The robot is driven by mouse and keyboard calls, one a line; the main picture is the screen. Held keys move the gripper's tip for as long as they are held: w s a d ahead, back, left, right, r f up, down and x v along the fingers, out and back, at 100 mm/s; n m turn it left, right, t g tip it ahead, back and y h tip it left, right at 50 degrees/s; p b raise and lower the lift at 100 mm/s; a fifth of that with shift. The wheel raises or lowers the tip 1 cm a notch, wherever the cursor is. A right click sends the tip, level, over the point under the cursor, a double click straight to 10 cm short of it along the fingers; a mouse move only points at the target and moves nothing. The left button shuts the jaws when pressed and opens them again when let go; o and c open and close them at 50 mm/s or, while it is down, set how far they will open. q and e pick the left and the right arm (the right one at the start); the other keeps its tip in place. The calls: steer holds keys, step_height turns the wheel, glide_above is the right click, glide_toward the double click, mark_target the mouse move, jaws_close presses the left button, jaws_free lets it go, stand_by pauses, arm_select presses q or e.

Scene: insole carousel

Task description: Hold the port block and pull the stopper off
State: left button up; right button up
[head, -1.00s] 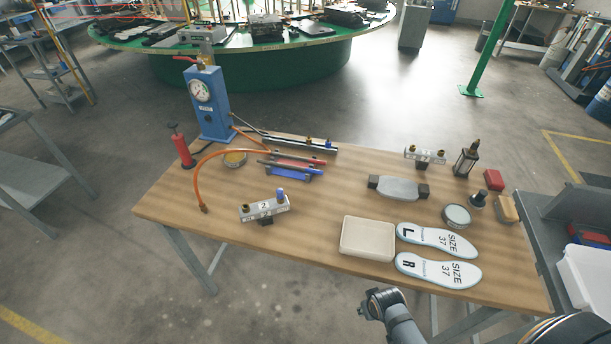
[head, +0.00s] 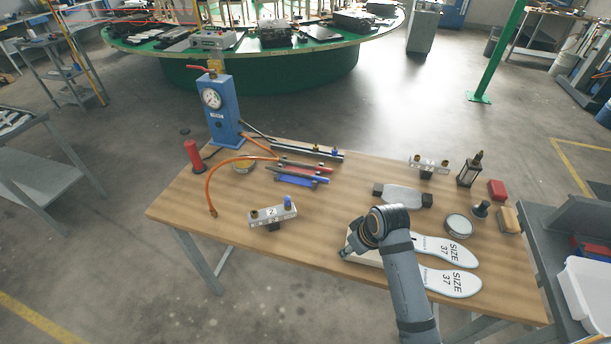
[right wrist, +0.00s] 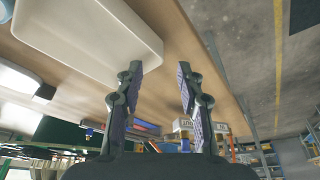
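My left gripper is not in view.
The beige tray (head: 360,260) is mostly hidden by my right arm, which also covers part of the insoles (head: 452,284). A blue gauge post (head: 222,115) and orange hose (head: 209,185) stand behind and left of the block. The table between block and tray is clear.

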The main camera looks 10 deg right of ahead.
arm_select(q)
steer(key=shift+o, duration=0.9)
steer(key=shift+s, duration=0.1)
arm_select(e)
steer(key=w+a+r+n+y, duration=0.3)
steer(key=w+a+r+n, duration=0.4)
steer(key=w+a+r, duration=0.3)
steer(key=w+r, duration=0.4)
steer(key=w, duration=0.1)
steer(key=shift+n+g+y, duration=0.3)
steer(key=shift+n+y, duration=0.1)
